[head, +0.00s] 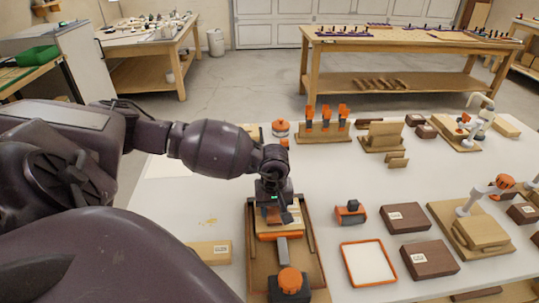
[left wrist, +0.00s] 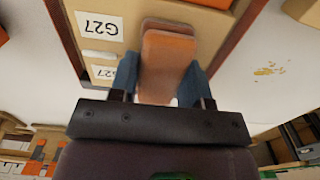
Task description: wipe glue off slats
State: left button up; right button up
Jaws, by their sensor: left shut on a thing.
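My left gripper (head: 274,205) is over the wooden jig (head: 254,262) at the front centre of the bench. In the left wrist view its two blue fingers (left wrist: 160,85) are shut on a brown-orange block (left wrist: 166,55) with rounded corners, perhaps a wiper. Light wooden slats (left wrist: 110,45) with white G27 labels lie in the jig just beyond the fingers. In the head view the gripper hides part of the slats. I cannot tell whether the block touches them, and I see no clear glue on them. My right gripper is not in view.
A grey and orange clamp (head: 289,284) stands at the jig's front. A labelled wooden block (head: 210,252) and yellowish specks (head: 207,222) lie to its left. An orange-rimmed tray (head: 368,262), an orange-black tool (head: 350,211) and dark labelled boxes (head: 405,217) lie to its right.

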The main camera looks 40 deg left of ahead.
aim_at(291, 208)
pick_arm(q)
jog(key=shift+w+d, duration=0.15)
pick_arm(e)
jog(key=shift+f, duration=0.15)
pick_arm(q)
jog(key=shift+w+d, duration=0.25)
jog(key=shift+w, duration=0.05)
jog(key=shift+w+d+b, duration=0.4)
jog(key=shift+w, duration=0.1)
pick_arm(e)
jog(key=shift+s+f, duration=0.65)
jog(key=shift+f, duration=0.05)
pick_arm(q)
jog(key=shift+d, duration=0.1)
jog(key=shift+w+d, duration=0.2)
jog(key=shift+w, duration=0.15)
jog(key=shift+w+d+b, duration=0.4)
jog(key=shift+b, duration=0.05)
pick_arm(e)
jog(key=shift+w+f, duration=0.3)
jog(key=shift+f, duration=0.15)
